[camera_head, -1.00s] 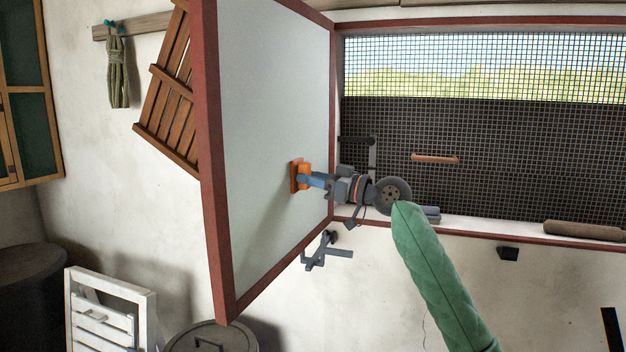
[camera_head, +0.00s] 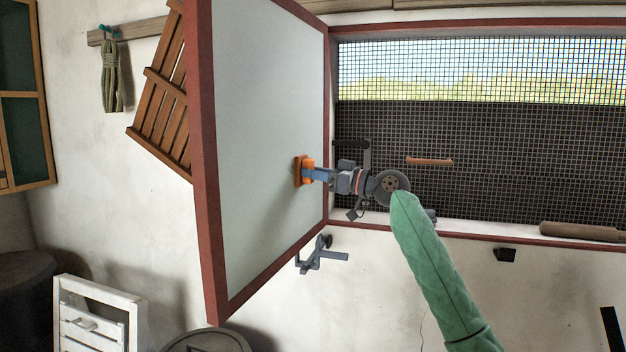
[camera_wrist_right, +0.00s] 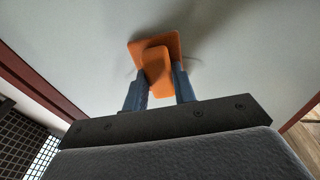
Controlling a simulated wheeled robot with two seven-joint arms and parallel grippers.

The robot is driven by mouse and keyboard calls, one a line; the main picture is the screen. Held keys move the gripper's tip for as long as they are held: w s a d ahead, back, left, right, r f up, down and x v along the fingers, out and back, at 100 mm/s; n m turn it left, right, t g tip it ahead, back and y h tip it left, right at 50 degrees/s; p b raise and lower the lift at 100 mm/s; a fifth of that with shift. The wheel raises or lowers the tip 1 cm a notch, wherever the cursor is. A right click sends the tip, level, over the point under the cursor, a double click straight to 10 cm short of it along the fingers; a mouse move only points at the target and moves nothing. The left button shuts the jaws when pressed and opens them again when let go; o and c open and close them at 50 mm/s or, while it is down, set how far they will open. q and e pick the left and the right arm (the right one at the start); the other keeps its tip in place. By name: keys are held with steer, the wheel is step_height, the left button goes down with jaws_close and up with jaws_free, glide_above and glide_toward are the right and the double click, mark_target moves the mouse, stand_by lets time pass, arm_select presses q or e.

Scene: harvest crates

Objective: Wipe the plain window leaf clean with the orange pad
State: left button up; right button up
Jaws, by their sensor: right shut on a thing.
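The window leaf (camera_head: 262,95) stands open at the left of the window, with a red-brown frame and a plain pale pane. My right gripper (camera_head: 312,173) is shut on the orange pad (camera_head: 300,171), at the lower part of the pane. In the right wrist view my two blue fingers (camera_wrist_right: 160,88) clasp the pad's block (camera_wrist_right: 157,66), and its flat orange plate (camera_wrist_right: 170,44) faces the pane, seemingly against it. A soft shadow lies on the pane beside it. No distinct dirt shows on the pane. My left gripper is not in view.
The window opening has a dark mesh (camera_head: 480,150) with a brown handle (camera_head: 429,161) before it. A brown roll (camera_head: 580,231) lies on the sill. A wooden slatted rack (camera_head: 165,95) and a green bundle (camera_head: 112,80) hang left of the leaf. A white crate (camera_head: 95,310) stands lower left.

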steer(key=shift+w+d+b, duration=1)
steer(key=shift+w+b, duration=0.05)
steer(key=shift+w, duration=1.4)
steer(key=shift+s+a+b, duration=0.45)
steer(key=shift+s+a, duration=0.25)
steer(key=shift+s, duration=1)
steer(key=shift+s+a+b, duration=0.4)
steer(key=shift+s+a, duration=0.35)
steer(key=shift+s, duration=0.95)
steer(key=shift+s+a+b, duration=0.45)
steer(key=shift+s+a, duration=0.25)
steer(key=shift+s, duration=1)
steer(key=shift+d, duration=0.1)
steer(key=shift+r+b+v, duration=0.15)
steer(key=shift+b+v, duration=0.25)
steer(key=shift+v, duration=1.05)
steer(key=shift+r+b+v, duration=0.2)
steer(key=shift+b+v, duration=0.15)
steer(key=shift+v, duration=1.1)
steer(key=shift+s+d, duration=0.1)
steer(key=v, duration=0.2)
steer(key=shift+s+d+b, duration=0.15)
steer(key=shift+d+b, duration=0.2)
steer(key=shift+d, duration=0.05)
